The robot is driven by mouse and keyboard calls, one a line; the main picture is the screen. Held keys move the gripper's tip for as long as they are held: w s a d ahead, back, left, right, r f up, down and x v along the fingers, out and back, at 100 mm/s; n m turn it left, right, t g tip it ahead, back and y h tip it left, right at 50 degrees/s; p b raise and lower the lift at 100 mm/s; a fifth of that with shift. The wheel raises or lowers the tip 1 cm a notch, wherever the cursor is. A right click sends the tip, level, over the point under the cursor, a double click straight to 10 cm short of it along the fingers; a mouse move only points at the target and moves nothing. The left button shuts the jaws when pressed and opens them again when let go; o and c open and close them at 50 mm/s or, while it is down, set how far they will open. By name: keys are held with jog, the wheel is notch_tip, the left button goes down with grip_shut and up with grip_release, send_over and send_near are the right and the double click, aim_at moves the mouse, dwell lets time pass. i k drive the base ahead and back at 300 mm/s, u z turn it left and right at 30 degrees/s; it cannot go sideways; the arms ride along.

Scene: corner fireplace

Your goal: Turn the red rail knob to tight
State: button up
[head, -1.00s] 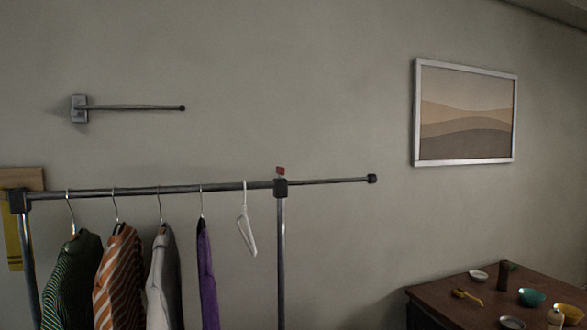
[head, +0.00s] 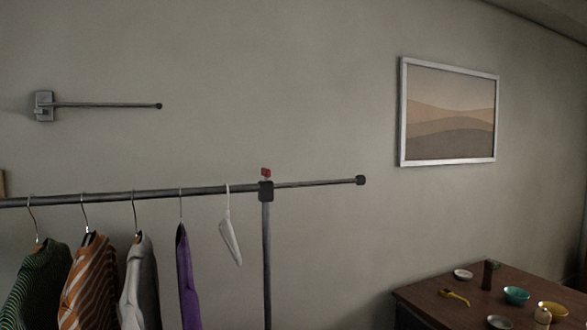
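The red rail knob (head: 266,172) is a small red piece on top of the dark joint block (head: 266,191) of the clothes rail. The block sits where the upright post (head: 267,265) meets the horizontal rail (head: 150,194). A thinner rail section (head: 315,183) runs right from the block to a dark end cap (head: 360,180). The knob is too small for its tight or loose marking to be read. My gripper is not in the head view.
Several garments, among them a purple one (head: 187,280), and an empty white hanger (head: 231,238) hang left of the post. A wall bracket (head: 45,106) with a rod is above. A framed picture (head: 402,120) hangs right. A wooden table (head: 420,294) with bowls stands lower right.

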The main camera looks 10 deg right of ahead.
aim_at(265, 172)
jog(key=z, duration=0.6)
jog(key=k, duration=1.35)
jog(key=u, duration=0.55)
jog(key=i, duration=1)
jog(key=z, duration=0.1)
